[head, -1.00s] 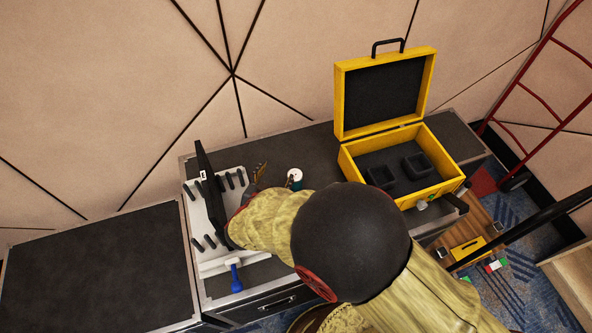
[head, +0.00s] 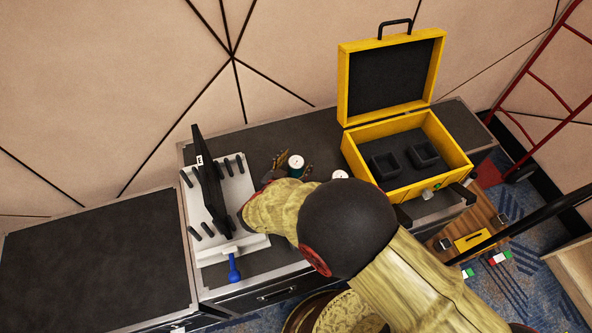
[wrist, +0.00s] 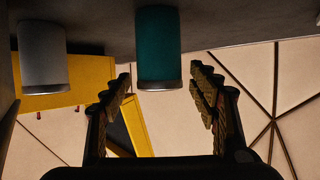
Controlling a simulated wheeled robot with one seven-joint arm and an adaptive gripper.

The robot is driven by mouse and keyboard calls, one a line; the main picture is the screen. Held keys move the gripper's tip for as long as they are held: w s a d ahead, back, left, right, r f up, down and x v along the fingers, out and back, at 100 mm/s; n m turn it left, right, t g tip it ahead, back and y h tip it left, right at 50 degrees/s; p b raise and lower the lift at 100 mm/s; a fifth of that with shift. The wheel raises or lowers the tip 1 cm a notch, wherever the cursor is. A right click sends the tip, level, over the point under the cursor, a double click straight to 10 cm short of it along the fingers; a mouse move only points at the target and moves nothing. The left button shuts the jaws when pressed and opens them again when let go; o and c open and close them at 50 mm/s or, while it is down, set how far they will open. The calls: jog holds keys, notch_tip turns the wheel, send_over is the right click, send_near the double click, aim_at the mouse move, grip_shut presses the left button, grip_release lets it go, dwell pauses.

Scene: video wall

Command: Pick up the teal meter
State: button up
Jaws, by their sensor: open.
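The teal meter (head: 296,164) is a short upright cylinder with a pale top on the dark cabinet top. Its teal side shows in the wrist view (wrist: 158,45), lined up with the space between my fingers. My gripper (head: 293,167) is open and empty, with one finger to each side of the meter in the head view. In the wrist view my gripper (wrist: 160,76) has its fingertips apart, and I cannot tell how deep the meter is between them. A similar white-grey meter (wrist: 42,52) stands beside it; its pale top shows in the head view (head: 340,175).
An open yellow case (head: 352,164) with dark foam stands to the right. A light plate (head: 240,205) with several black pegs, an upright black panel (head: 207,180) and a blue-handled tool (head: 233,268) is to the left. A lower dark cabinet top (head: 90,255) is bare.

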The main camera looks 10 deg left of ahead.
jog(key=shift+r, duration=0.1)
jog(key=shift+c, duration=1.3)
jog(key=c, duration=1.1)
